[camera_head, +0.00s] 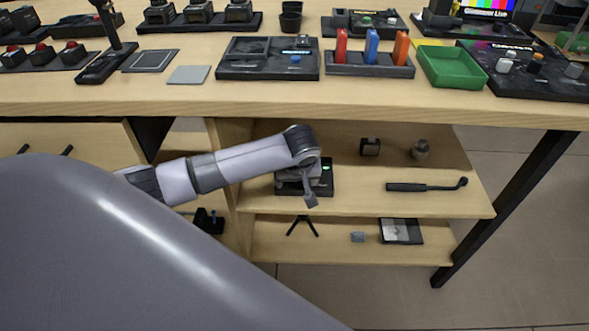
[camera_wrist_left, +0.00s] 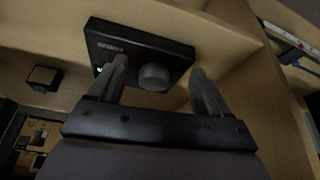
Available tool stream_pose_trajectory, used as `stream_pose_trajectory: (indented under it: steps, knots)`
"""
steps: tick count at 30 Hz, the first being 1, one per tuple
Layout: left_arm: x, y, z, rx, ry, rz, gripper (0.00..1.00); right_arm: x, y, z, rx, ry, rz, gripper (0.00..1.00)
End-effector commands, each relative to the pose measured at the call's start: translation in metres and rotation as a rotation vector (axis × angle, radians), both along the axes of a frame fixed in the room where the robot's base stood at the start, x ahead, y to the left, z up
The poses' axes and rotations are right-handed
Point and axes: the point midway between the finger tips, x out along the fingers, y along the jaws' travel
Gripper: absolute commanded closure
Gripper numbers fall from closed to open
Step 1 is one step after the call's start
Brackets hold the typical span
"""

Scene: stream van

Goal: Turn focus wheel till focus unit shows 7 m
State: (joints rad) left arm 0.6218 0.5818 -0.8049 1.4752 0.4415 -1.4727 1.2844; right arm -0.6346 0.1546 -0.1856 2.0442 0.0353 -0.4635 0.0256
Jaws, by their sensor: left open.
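The focus unit (camera_head: 327,181) is a dark box on the upper shelf under the table, partly hidden behind my left arm. In the left wrist view the focus unit (camera_wrist_left: 150,46) shows as a black slab with white lettering and a small green lit spot, too small to read. The focus wheel (camera_wrist_left: 154,77) is a round grey knob on its face. My left gripper (camera_wrist_left: 160,70) is open, with one finger on each side of the wheel in the picture and gaps on both sides. In the head view my left gripper (camera_head: 310,194) is at the focus unit. My right gripper is not in view.
The table edge (camera_head: 400,108) overhangs the shelf. A small tripod (camera_head: 302,226) and a framed panel (camera_head: 401,231) are on the shelf below.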

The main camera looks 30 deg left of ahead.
Motion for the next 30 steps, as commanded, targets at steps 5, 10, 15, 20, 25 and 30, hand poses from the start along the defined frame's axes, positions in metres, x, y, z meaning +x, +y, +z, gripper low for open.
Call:
stream_pose_trajectory:
  steps: [5, 10, 15, 20, 25, 30]
  knots:
    - [0.026, 0.021, -0.002, 0.0, -0.003, 0.001, 0.22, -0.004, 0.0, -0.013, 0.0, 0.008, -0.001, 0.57]
    - [0.045, 0.037, -0.001, -0.001, -0.002, 0.001, 0.22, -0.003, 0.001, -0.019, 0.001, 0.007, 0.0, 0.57]
    - [0.05, 0.041, -0.021, 0.001, 0.002, -0.001, 0.22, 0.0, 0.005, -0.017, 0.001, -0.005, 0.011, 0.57]
    - [0.052, 0.043, -0.028, 0.0, 0.0, -0.002, 0.22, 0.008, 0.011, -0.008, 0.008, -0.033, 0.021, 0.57]
    - [0.052, 0.043, -0.028, 0.0, 0.0, -0.002, 0.22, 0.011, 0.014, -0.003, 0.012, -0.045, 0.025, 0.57]
    - [0.052, 0.043, -0.028, 0.0, 0.0, -0.002, 0.38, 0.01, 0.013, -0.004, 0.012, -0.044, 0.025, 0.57]
